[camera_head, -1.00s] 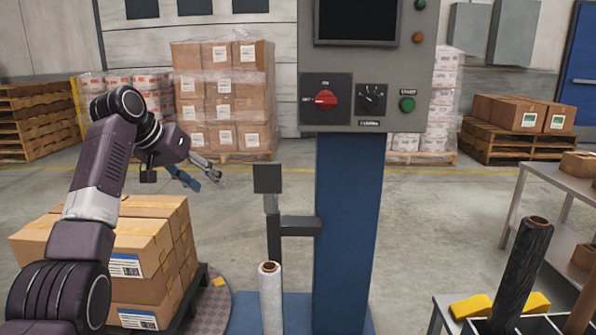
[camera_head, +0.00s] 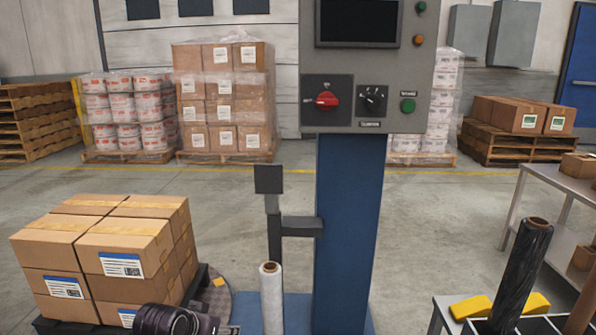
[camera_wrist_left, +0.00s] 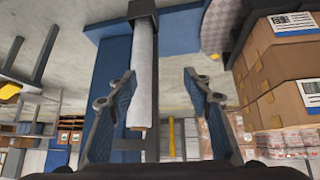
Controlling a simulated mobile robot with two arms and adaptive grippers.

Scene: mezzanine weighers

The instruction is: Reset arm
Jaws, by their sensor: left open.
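My left gripper (camera_wrist_left: 158,120) shows in the left wrist view with its two blue-padded fingers spread apart. A roll of white stretch film (camera_wrist_left: 145,70) appears between the fingers in that picture, but I see no contact. In the head view the white roll (camera_head: 271,298) stands upright in front of the blue column. Only a dark part of my left arm (camera_head: 168,320) shows at the bottom edge of the head view, and the left gripper is out of that view. My right gripper is in neither view.
Stacked cartons (camera_head: 125,250) stand on a pallet at the left. The control panel (camera_head: 367,95) sits on a blue column (camera_head: 347,230) in the centre. A metal shelf (camera_head: 565,185) and a black film roll (camera_head: 525,270) are at the right. Open floor lies behind.

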